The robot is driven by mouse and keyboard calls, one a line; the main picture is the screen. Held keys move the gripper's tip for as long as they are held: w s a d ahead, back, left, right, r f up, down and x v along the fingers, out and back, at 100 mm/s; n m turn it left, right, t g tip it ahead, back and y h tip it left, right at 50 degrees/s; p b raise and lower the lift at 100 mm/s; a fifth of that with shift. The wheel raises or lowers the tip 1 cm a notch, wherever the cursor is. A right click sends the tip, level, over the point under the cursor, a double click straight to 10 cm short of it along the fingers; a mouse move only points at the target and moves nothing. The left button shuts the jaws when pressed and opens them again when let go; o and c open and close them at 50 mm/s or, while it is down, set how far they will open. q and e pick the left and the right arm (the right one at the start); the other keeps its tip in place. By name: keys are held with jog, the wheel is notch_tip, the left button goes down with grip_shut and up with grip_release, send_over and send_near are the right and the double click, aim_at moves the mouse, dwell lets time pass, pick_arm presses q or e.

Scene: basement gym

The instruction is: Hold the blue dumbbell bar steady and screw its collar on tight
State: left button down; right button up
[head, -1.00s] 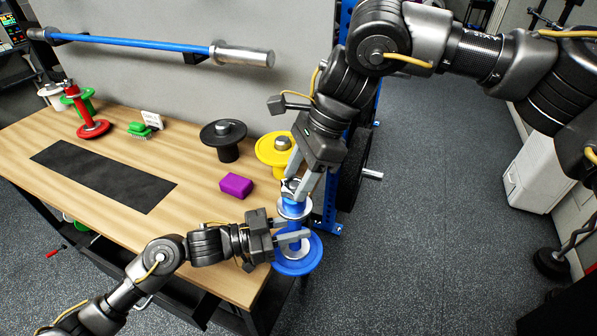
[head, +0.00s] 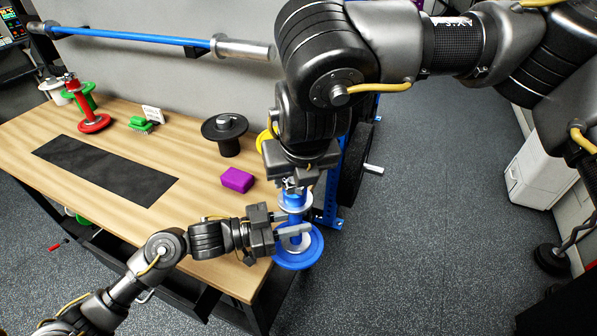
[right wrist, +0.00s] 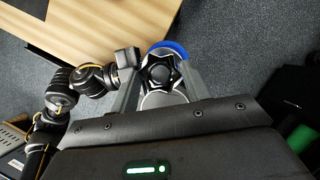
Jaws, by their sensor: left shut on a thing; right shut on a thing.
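The blue dumbbell (head: 300,258) is upright at the table's right end, its blue plate at the bottom; I cannot tell if it rests on anything. My left gripper (head: 297,224) is shut on the blue bar just above the lower plate, coming from the left. My right gripper (head: 294,184) points down and is shut on the star-shaped collar at the bar's top. The right wrist view shows the dark collar (right wrist: 160,73) between my right gripper's two fingers, the blue plate's rim behind it. How far the collar is threaded is hidden.
A yellow weight (head: 264,141) is mostly hidden behind my right arm.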

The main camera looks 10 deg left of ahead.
jog(key=m, duration=0.1)
jog(key=m+h, duration=0.1)
jog(key=m, duration=0.1)
jog(key=m+h, duration=0.1)
jog(key=m, duration=0.1)
jog(key=shift+a+r+t, duration=0.1)
jog(key=shift+a+t, duration=0.2)
jog(key=m+h, duration=0.1)
jog(key=m, duration=0.1)
jog(key=m+h, duration=0.1)
jog(key=m, duration=0.2)
jog(key=shift+w+a+m, duration=0.1)
jog(key=shift+a+m, duration=0.1)
jog(key=shift+m, duration=0.1)
jog(key=shift+d, duration=0.15)
jog(key=o, duration=1.1)
jog(key=shift+r, duration=2.2)
jog(key=shift+c, duration=0.4)
